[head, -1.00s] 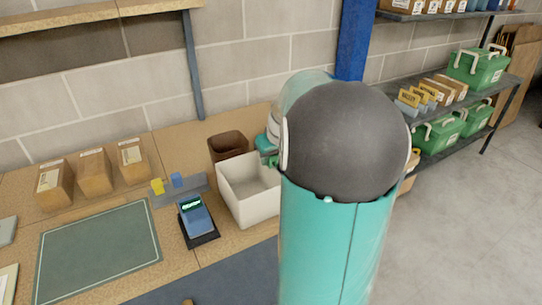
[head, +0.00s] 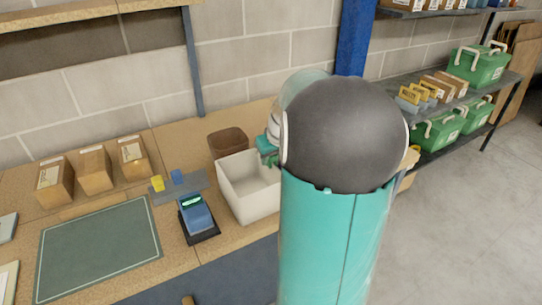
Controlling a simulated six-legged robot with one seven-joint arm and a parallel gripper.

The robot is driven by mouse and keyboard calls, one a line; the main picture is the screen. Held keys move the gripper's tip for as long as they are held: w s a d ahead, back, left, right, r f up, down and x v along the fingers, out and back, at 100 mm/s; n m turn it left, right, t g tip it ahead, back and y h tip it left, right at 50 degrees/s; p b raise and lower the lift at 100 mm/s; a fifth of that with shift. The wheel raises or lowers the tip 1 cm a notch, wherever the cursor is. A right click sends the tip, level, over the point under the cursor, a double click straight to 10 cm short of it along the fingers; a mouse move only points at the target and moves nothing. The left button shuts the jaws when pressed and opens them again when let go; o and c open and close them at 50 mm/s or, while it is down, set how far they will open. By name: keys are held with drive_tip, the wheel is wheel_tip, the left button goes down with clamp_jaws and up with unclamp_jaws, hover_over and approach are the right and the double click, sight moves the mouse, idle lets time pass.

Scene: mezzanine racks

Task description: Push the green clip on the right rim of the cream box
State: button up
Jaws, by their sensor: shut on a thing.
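The cream box (head: 250,202) stands open on the bench, left of my arm. My arm's large dark elbow and teal link cover its right end, so most of the right rim is hidden. A small green piece (head: 271,161), which looks like the green clip, shows at the box's upper right, beside my arm. My gripper (head: 266,146) shows only as a small teal part at the same place, over the back right of the box. It is shut on the clip, but its fingertips and the exact contact are mostly hidden.
A brown bin (head: 228,142) stands right behind the cream box. A blue device (head: 196,213) is to its left, with a grey rail (head: 181,187) behind that. Several cartons (head: 95,169) and a green mat (head: 100,250) are farther left. Shelves with green cases (head: 438,131) stand at right.

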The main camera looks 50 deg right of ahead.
drive_tip(key=shift+f, duration=0.4)
drive_tip(key=o, duration=1.3)
drive_tip(key=shift+o, duration=0.2)
drive_tip(key=shift+r, duration=3.55)
